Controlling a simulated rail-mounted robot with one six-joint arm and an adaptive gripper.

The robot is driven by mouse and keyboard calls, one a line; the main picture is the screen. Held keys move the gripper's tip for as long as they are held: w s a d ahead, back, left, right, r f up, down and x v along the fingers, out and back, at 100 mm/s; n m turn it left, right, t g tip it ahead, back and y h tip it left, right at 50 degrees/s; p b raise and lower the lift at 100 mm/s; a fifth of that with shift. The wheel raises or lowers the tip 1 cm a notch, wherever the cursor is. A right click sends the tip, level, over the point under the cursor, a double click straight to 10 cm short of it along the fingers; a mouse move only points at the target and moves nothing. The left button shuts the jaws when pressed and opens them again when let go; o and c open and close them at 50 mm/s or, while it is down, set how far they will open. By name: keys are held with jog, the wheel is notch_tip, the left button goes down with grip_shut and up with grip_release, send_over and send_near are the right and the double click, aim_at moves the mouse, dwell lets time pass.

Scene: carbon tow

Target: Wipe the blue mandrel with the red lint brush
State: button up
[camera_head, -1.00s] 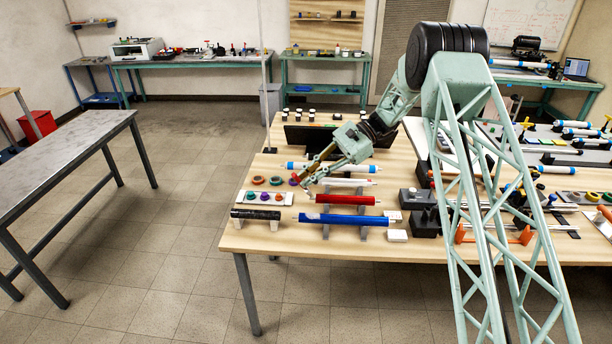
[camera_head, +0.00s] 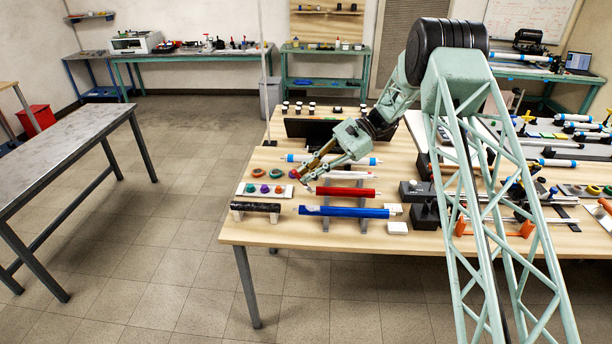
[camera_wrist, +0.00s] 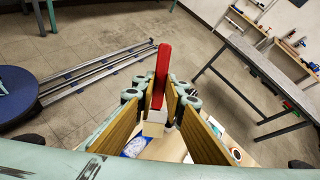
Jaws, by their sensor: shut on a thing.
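In the wrist view, my gripper (camera_wrist: 160,108) is shut on the red lint brush (camera_wrist: 162,66), which sticks out beyond the fingertips. The brush is too small to make out clearly in the head view. The mandrel cannot be made out in the wrist view.
A red roller (camera_head: 346,191) lies just behind the blue mandrel, and a white-and-blue tube (camera_head: 330,160) farther back. A black roller (camera_head: 256,208) is to the left, near a white tray (camera_head: 244,190) with coloured rings. White blocks (camera_head: 397,228) sit at the mandrel's right end.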

jog(key=b, duration=0.3)
jog(key=shift+r, duration=0.1)
jog(key=shift+r+b, duration=0.35)
jog(key=shift+b, duration=0.35)
jog(key=shift+f, duration=0.1)
